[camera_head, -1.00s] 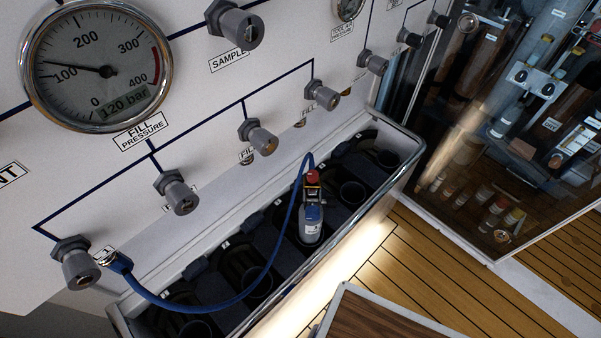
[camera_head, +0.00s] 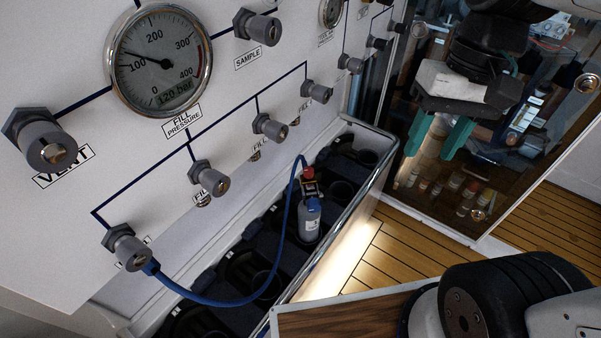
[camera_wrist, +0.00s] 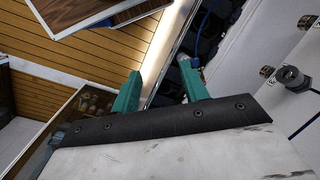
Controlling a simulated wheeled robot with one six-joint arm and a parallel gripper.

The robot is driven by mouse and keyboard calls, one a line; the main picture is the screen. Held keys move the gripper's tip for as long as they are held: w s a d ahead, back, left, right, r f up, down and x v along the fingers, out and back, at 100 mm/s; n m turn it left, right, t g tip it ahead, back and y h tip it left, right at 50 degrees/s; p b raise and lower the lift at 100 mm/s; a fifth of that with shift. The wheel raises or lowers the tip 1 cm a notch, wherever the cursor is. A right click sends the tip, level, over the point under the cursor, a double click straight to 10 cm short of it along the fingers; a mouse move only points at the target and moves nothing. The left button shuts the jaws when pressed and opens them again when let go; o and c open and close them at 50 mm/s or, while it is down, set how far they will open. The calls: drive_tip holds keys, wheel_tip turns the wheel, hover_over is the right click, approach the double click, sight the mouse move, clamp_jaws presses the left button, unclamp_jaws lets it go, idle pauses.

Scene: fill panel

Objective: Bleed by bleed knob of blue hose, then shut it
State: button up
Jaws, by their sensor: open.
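The blue hose (camera_head: 218,303) runs from the lower-left fill valve (camera_head: 127,247) in a low loop over the rack and up to a small bottle. The grey bottle (camera_head: 310,221) with a blue collar stands upright in a rack slot. A fitting with a red knob (camera_head: 308,171) sits on its top, at the hose end. My gripper (camera_head: 429,152) is open and empty, up and right of the bottle and well apart from it. In the wrist view its teal fingers (camera_wrist: 162,72) are spread. A piece of blue hose (camera_wrist: 197,42) shows beyond the right finger.
The fill pressure gauge (camera_head: 160,60) shows 120 bar. More valve knobs line the panel, including the vent knob (camera_head: 49,144). The rack (camera_head: 355,205) has a raised metal rim. A glass-fronted cabinet (camera_head: 440,190) stands behind my gripper. A wood-topped surface (camera_head: 340,318) is at the front.

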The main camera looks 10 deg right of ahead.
drive_tip(key=w+a+f+m+g+y, duration=0.3)
drive_tip(key=w+f+y, duration=0.15)
drive_tip(key=w, duration=0.25)
drive_tip(key=w+a+f+m+g+y, duration=0.2)
drive_tip(key=w+a+f+g+y, duration=0.1)
drive_tip(key=w+f, duration=0.4)
drive_tip(key=m+t+y, duration=0.3)
drive_tip(key=m+y, duration=0.5)
approach(313, 170)
drive_tip(key=x, duration=1.1)
drive_tip(key=shift+w+f, duration=0.2)
drive_tip(key=shift+f, duration=0.05)
drive_tip(key=c, duration=1)
